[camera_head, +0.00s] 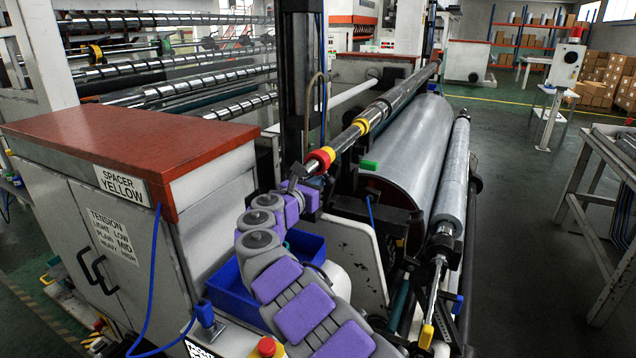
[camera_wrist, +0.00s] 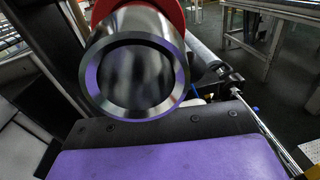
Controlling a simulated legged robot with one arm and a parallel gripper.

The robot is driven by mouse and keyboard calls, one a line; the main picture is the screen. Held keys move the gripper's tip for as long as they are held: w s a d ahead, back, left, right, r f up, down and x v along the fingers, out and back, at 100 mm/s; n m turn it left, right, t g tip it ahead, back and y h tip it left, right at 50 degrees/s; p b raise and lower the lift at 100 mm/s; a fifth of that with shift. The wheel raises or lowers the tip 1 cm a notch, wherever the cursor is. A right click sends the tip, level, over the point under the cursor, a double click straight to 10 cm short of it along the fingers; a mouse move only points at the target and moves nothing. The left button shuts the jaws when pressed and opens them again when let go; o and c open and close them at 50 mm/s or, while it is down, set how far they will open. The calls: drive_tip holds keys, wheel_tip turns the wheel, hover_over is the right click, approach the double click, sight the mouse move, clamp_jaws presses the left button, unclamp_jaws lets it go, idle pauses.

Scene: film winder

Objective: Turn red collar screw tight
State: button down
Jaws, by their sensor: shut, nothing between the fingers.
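The red collar (camera_head: 318,157) sits around the front end of the long metal shaft (camera_head: 397,95), close to its tip. In the wrist view the red collar (camera_wrist: 178,10) shows as a red band behind the hollow, shiny shaft end (camera_wrist: 172,98). I cannot make out its screw in either view. My gripper (camera_head: 291,184) is at the end of my purple and grey arm, just below and left of the collar, and shut with nothing held. Its fingertips are small and dark in the head view; I cannot tell whether they touch the collar.
A yellow collar (camera_head: 361,126) is farther up the shaft. A large film roll (camera_head: 412,140) lies to the right. A red-topped cabinet labelled SPACER YELLOW (camera_head: 122,148) stands left. A blue bin (camera_head: 226,290) is below my arm. The floor (camera_head: 525,220) at right is open.

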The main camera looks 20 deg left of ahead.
drive_tip(key=shift+a+f, duration=0.1)
drive_tip(key=shift+a, duration=0.3)
drive_tip(key=c, duration=1.8)
unclamp_jaws()
drive_tip(key=o, duration=0.6)
drive_tip(key=shift+d, duration=0.25)
drive_tip(key=shift+o, duration=1.4)
drive_tip(key=shift+a, duration=0.1)
drive_tip(key=s+a+p, duration=0.2)
drive_tip(key=s+p, duration=0.1)
drive_tip(key=s, duration=0.6)
drive_tip(key=s+a+p, duration=0.3)
drive_tip(key=s, duration=0.7)
drive_tip(key=shift+s+a, duration=0.15)
drive_tip(key=shift+s, duration=0.15)
drive_tip(key=shift+r+p, duration=0.25)
drive_tip(key=shift+p, duration=0.4)
